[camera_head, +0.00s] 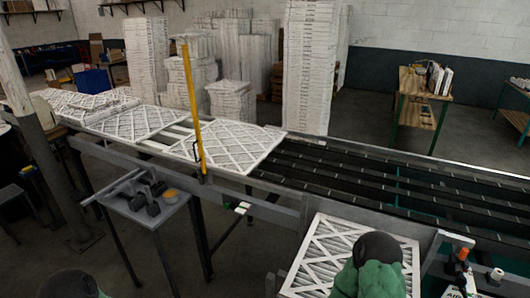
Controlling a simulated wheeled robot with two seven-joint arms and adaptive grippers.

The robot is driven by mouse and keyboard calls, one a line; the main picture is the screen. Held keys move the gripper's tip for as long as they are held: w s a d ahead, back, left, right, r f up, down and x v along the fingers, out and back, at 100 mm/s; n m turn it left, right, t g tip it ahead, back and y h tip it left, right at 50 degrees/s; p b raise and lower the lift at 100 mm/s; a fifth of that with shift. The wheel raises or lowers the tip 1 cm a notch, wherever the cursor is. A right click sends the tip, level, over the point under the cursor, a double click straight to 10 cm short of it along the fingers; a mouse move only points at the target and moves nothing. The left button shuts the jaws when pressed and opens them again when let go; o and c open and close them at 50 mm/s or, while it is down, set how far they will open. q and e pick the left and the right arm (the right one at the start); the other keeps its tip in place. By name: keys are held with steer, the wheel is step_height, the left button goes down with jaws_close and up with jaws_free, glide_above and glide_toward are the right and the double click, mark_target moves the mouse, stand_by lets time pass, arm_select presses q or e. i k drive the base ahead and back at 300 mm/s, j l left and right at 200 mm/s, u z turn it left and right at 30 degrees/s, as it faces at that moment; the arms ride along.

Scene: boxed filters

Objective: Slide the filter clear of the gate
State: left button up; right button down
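A white pleated filter (238,148) lies flat on the conveyor, at the near end of a row of filters. The gate is a yellow bar (192,105) that stands almost upright at the conveyor's near rail, leaning slightly left. In the picture it crosses in front of the filter's left part; whether they touch is not clear. Another filter (320,250) lies at the bottom right, partly hidden by a green and black part of my arm. A similar green part shows at the bottom left edge. Neither gripper's fingers show.
More filters (135,118) lie on the conveyor to the left. The dark roller section (400,180) to the right is empty. A small side table (150,215) with tools stands before the near rail (270,185). Tall filter stacks (308,70) stand behind.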

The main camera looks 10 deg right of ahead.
mark_target(240, 148)
steer(key=i+j+z, duration=0.3)
steer(key=i+j, duration=0.15)
steer(key=j, duration=0.2)
steer(key=i+j+z, duration=0.15)
steer(key=j, duration=0.2)
steer(key=i+j+z, duration=0.15)
steer(key=j, duration=0.2)
steer(key=i+j+z, duration=0.15)
steer(key=j, duration=0.25)
steer(key=i+j+z, duration=0.15)
steer(key=i+j, duration=0.35)
steer(key=i+l+u, duration=0.25)
steer(key=i+l, duration=0.2)
steer(key=i, duration=0.15)
